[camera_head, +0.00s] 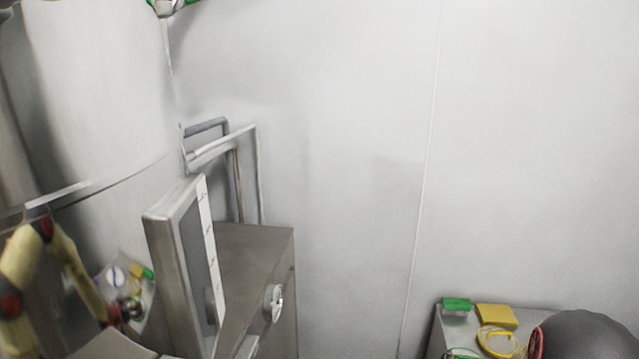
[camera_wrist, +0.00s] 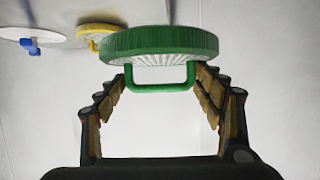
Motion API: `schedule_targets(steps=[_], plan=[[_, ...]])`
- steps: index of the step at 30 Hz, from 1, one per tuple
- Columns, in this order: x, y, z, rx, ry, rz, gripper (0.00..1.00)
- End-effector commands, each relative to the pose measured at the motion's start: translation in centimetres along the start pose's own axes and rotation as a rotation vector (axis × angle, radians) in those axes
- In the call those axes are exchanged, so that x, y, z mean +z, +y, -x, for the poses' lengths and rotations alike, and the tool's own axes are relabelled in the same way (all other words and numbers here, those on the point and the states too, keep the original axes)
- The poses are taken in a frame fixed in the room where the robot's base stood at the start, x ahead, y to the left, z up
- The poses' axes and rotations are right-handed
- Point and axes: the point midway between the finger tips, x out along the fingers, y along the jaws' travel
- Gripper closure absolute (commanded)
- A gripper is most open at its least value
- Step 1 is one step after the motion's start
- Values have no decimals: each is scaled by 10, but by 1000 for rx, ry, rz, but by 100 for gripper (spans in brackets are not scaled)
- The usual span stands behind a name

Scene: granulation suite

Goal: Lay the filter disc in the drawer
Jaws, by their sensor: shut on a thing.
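A green-rimmed disc (camera_wrist: 160,42) with a pale ribbed face and a green loop handle fills the upper middle of the wrist view; I take it to be the filter disc. My gripper (camera_wrist: 162,78) has one jaw on each side of the handle and is shut on it. Neither the disc nor my gripper can be made out clearly in the head view. A grey steel cabinet (camera_head: 252,250) with a round knob (camera_head: 273,303) stands left of centre in the head view. I cannot make out an open drawer there.
A tilted panel (camera_head: 190,265) stands in front of the cabinet, beside a large steel drum (camera_head: 95,90). A side table (camera_head: 437,330) at lower right holds a green-lidded box (camera_head: 456,304), a yellow block (camera_head: 497,316) and a yellow ring (camera_head: 497,342). The wall between is bare.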

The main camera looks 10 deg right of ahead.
Motion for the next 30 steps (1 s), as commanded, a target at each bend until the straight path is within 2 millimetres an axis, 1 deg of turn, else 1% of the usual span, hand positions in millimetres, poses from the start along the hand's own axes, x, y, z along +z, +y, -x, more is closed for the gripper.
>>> schedule_targets(steps=[1, 3, 8, 9, 11, 12, 14, 15, 17, 18, 21, 24, 27, 29, 30], plan=[[2, -24, 5, -20, -3, 6, 58], [5, -52, 12, -41, -6, 14, 58], [14, -115, 31, -99, -16, 35, 58], [16, -131, 36, -117, -18, 41, 58], [19, -154, 45, -145, -21, 49, 58], [22, -170, 51, -166, -24, 56, 58], [24, -194, 60, -199, -26, 66, 58], [26, -209, 67, -223, -27, 75, 58], [28, -231, 75, -259, -28, 89, 58], [29, -245, 81, -283, -26, 98, 58], [28, -274, 92, -334, -19, 118, 58], [27, -293, 99, -368, -14, 131, 58], [32, -303, 104, -387, -14, 139, 58], [43, -304, 106, -392, -19, 142, 58], [52, -302, 108, -393, -20, 143, 58]])
